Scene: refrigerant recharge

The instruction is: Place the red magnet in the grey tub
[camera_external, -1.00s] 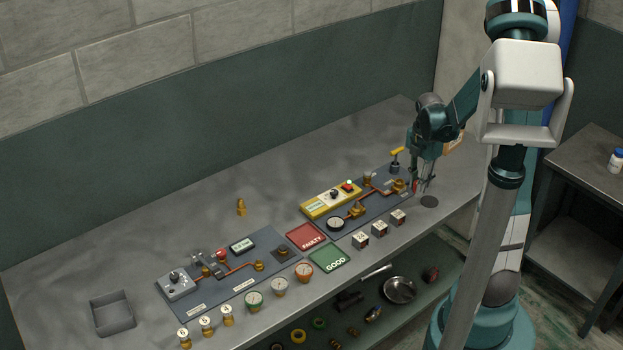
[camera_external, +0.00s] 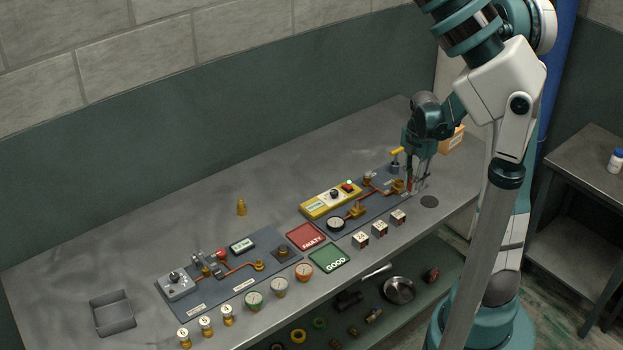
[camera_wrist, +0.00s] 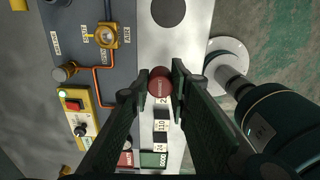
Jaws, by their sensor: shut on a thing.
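The red magnet (camera_wrist: 160,82) is a dark red, round-topped piece. It sits between the fingers of my gripper (camera_wrist: 158,88) in the wrist view. My gripper also shows in the external view (camera_external: 415,186), low over the right end of the bench, with a bit of red between its fingers. It is shut on the magnet; I cannot tell whether the magnet clears the bench. The grey tub (camera_external: 94,311) is a shallow, open square box at the far left end of the bench. It looks empty and is far from my gripper.
A right panel (camera_external: 372,207) with copper pipe and a yellow box (camera_external: 318,207), and a left panel (camera_external: 200,309), lie between my gripper and the tub. A brass cone (camera_external: 241,207) stands behind them. A dark disc (camera_external: 430,202) lies near my gripper. The bench's back strip is mostly clear.

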